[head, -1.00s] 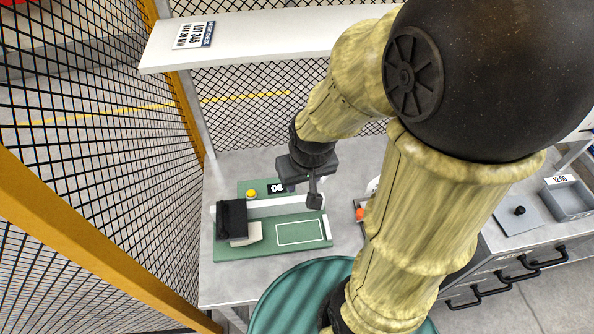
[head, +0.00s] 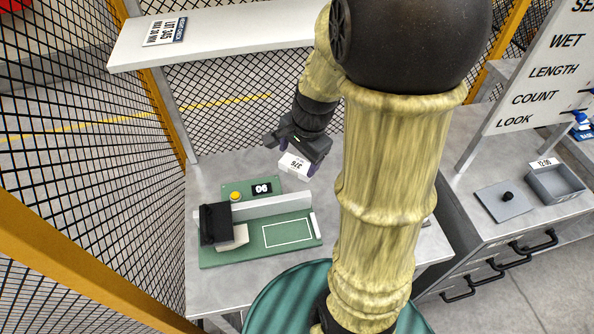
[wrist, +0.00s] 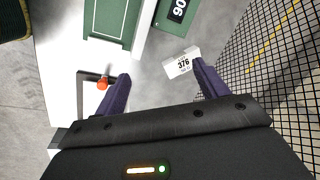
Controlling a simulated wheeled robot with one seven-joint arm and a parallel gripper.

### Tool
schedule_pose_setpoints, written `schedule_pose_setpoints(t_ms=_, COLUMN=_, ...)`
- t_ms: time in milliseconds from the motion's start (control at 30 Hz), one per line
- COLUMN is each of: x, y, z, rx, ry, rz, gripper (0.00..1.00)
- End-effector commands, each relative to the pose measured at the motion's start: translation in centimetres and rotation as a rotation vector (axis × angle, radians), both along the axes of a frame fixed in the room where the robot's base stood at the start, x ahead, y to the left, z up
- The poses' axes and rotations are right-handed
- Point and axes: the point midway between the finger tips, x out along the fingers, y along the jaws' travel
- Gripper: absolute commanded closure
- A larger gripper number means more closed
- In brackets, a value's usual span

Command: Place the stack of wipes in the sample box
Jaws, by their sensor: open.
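My gripper (head: 298,154) is open and empty above the back of the worktable; its two purple fingers show in the wrist view (wrist: 161,70). A white piece with a card reading 376 (head: 294,163) is below it, and the same card (wrist: 183,64) appears near the right finger in the wrist view. A pale block (head: 234,238) lies on the green board beside a black block; I cannot tell whether it is the stack of wipes. A grey open box (head: 557,184) marked 12:00, possibly the sample box, stands on the right counter, its inside looking empty.
The green board (head: 272,256) has a white-outlined rectangle and a white rail. A grey plate with a black knob (head: 506,198) lies left of the box. Wire mesh and a white shelf (head: 215,38) stand behind the table. An orange knob (wrist: 103,82) shows in the wrist view.

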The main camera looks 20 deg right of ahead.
Motion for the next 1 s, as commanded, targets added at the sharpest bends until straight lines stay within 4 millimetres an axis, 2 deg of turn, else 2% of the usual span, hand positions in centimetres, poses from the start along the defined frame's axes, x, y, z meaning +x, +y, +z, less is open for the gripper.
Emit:
schedule_pose_setpoints(t_ms=33, x=0.9, y=-1.2, z=-0.8, rx=0.046, ry=0.009, rz=-0.155, gripper=0.27)
schedule_pose_setpoints(t_ms=200, x=3.6, y=-4.9, z=-1.6, rx=0.23, ry=0.045, rz=-0.698, gripper=0.27)
schedule_pose_setpoints(t_ms=300, x=5.0, y=-7.1, z=-1.8, rx=0.335, ry=0.067, rz=-0.976, gripper=0.27)
schedule_pose_setpoints(t_ms=400, x=6.0, y=-8.7, z=-1.9, rx=0.415, ry=0.084, rz=-1.174, gripper=0.27)
schedule_pose_setpoints(t_ms=567, x=6.5, y=-9.7, z=-1.8, rx=0.47, ry=0.1, rz=-1.302, gripper=0.27)
schedule_pose_setpoints(t_ms=867, x=6.5, y=-9.6, z=-1.9, rx=0.47, ry=0.1, rz=-1.302, gripper=0.27)
schedule_pose_setpoints(t_ms=1000, x=6.9, y=-9.3, z=-3.0, rx=0.47, ry=0.102, rz=-1.302, gripper=0.27)
